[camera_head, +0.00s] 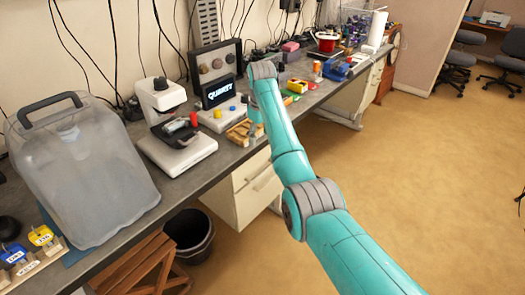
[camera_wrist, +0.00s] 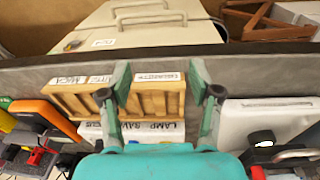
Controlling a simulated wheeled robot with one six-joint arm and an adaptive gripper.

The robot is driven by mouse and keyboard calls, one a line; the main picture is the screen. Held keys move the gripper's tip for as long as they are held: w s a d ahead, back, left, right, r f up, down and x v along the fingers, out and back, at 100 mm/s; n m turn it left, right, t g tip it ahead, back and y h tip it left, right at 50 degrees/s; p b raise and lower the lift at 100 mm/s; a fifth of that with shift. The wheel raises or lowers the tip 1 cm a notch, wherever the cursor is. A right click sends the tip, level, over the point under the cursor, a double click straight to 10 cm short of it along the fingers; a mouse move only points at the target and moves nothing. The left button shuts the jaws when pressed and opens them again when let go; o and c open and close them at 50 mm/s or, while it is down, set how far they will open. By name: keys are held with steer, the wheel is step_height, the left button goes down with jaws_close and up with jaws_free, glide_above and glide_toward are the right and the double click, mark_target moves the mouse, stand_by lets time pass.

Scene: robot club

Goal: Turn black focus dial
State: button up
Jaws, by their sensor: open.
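A white microscope-like instrument (camera_head: 165,110) stands on the bench, left of my gripper. A dark round part (camera_head: 160,84) shows on its head; I cannot tell if this is the black focus dial. In the wrist view its white base (camera_wrist: 262,118) is at the right, with a black round part (camera_wrist: 262,138) beside shiny metal, partly cut off. My gripper (camera_wrist: 160,84) is open and empty, its fingers spread over a slatted wooden tray (camera_wrist: 150,104). In the head view the gripper is mostly hidden behind my arm, near that tray.
A white button box (camera_head: 217,118) stands behind the tray, with a lit QUARTZ display (camera_head: 219,92) behind it. A large clear jug (camera_head: 80,165) stands left of the instrument. Tools and coloured items crowd the bench to the right. Drawers (camera_head: 258,180) and a black bin (camera_head: 190,233) are below.

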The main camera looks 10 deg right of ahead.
steer(key=shift+s+f, duration=0.2)
steer(key=shift+f, duration=0.55)
steer(key=shift+s+f, duration=0.2)
steer(key=shift+f, duration=0.55)
steer(key=shift+s+f, duration=0.2)
steer(key=shift+f, duration=0.55)
